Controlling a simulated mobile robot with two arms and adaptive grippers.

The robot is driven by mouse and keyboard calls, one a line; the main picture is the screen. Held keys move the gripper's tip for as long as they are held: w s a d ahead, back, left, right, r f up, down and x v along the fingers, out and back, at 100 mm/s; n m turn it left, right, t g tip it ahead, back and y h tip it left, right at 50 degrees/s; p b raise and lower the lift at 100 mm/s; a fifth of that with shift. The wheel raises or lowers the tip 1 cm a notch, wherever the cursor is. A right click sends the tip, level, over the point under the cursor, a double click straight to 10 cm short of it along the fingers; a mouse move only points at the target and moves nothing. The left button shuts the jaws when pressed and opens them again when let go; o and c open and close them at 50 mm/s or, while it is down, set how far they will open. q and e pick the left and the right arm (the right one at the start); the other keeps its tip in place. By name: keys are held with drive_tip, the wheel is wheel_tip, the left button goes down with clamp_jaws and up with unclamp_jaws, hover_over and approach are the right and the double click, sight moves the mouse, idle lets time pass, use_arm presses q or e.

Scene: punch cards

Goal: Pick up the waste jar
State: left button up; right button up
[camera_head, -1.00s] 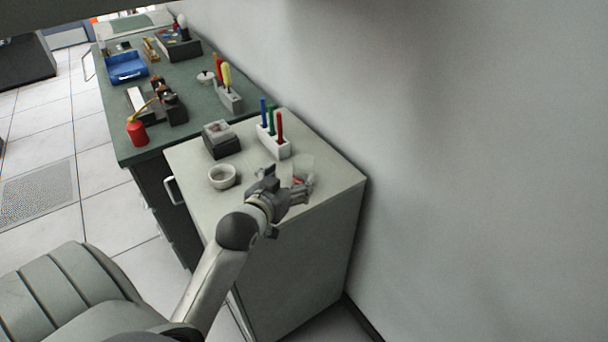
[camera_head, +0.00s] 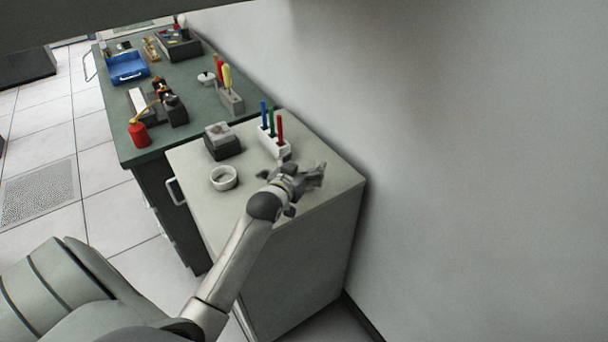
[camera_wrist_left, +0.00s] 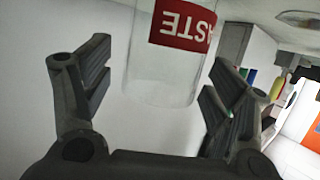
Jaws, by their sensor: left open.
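The waste jar (camera_wrist_left: 168,62) is a clear jar with a red label whose white letters appear upside down in the left wrist view. It stands at the top middle of that view, partly cut off by the upper edge. My left gripper (camera_wrist_left: 156,90) is open, with a dark finger on either side of the jar's near part. Gaps show between the jar and both fingers. In the head view my left gripper (camera_head: 298,176) is over the right part of the pale cabinet top, and I cannot make out the jar behind it. My right gripper is not in view.
The pale cabinet (camera_head: 240,207) bears a white ring-shaped dish (camera_head: 224,178), a dark block with a grey top (camera_head: 222,141) and a white holder (camera_head: 274,144) with coloured pens close behind my gripper. A green desk (camera_head: 195,103) adjoins it. The wall (camera_head: 450,170) bounds the right.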

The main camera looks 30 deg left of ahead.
use_arm(q)
drive_tip(key=shift+w+f, duration=0.1)
drive_tip(key=shift+w, duration=0.1)
drive_tip(key=c, duration=1.2)
drive_tip(key=shift+r, duration=0.2)
